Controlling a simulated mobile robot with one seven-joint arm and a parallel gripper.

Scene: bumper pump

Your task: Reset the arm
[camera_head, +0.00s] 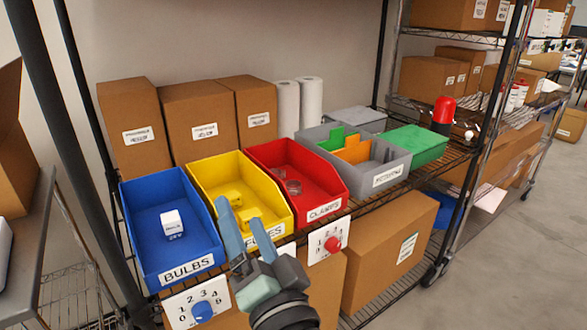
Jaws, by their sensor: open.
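My gripper (239,216) is in the lower middle of the head view, in front of the yellow bin (212,172). Its two blue-grey fingers stand apart with nothing between them. The fingers cover part of the yellow bin's front label. My arm reaches in from the bottom edge of the view, and most of it is out of sight.
A blue bin (142,246) labelled BULBS holds a white box (172,224). A red bin (262,150) and a grey bin (399,164) stand to the right. Dial cards with a blue knob (202,312) and a red knob (333,244) hang at the shelf front.

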